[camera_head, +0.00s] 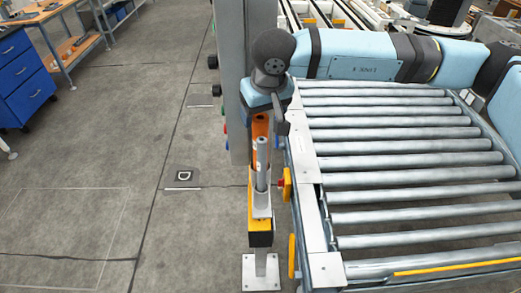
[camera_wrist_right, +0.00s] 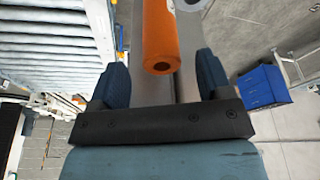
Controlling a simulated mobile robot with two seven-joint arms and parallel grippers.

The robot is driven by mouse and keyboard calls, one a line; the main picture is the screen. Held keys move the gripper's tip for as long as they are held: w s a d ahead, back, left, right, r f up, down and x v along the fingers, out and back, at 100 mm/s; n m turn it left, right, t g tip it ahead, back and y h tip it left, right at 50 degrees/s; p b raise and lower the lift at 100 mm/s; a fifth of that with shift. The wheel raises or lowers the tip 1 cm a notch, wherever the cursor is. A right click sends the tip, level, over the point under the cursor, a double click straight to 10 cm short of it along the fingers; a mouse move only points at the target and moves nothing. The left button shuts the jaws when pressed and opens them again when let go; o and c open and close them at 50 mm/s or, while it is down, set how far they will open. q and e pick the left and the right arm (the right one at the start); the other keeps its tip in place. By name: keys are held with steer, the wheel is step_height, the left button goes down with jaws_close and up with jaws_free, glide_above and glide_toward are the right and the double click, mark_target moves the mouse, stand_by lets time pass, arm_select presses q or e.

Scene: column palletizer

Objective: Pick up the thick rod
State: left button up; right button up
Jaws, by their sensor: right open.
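An orange rod (camera_head: 261,126), seemingly the thick one, stands upright on a narrow stand (camera_head: 259,224) beside the conveyor. A thinner grey rod (camera_head: 262,160) stands in front of it and hides part of it. My right gripper (camera_head: 268,112) is over the top of the orange rod and is open. In the right wrist view, the orange rod (camera_wrist_right: 160,40) lies between the open fingers of my right gripper (camera_wrist_right: 161,72), with gaps on both sides. The grey rod's end (camera_wrist_right: 190,4) shows at the top edge. My left gripper is not in view.
A roller conveyor (camera_head: 312,165) runs close along the right side of the stand. A grey column (camera_head: 234,140) rises just left of it. Blue drawers (camera_head: 28,75) and a workbench (camera_head: 60,38) are at far left. The floor left of the stand is clear.

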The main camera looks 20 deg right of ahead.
mark_target(261, 117)
steer(key=shift+p+x, duration=0.35)
steer(key=shift+x, duration=1.25)
steer(key=shift+c, duration=0.4)
steer(key=shift+w+r, duration=0.1)
jaws_close()
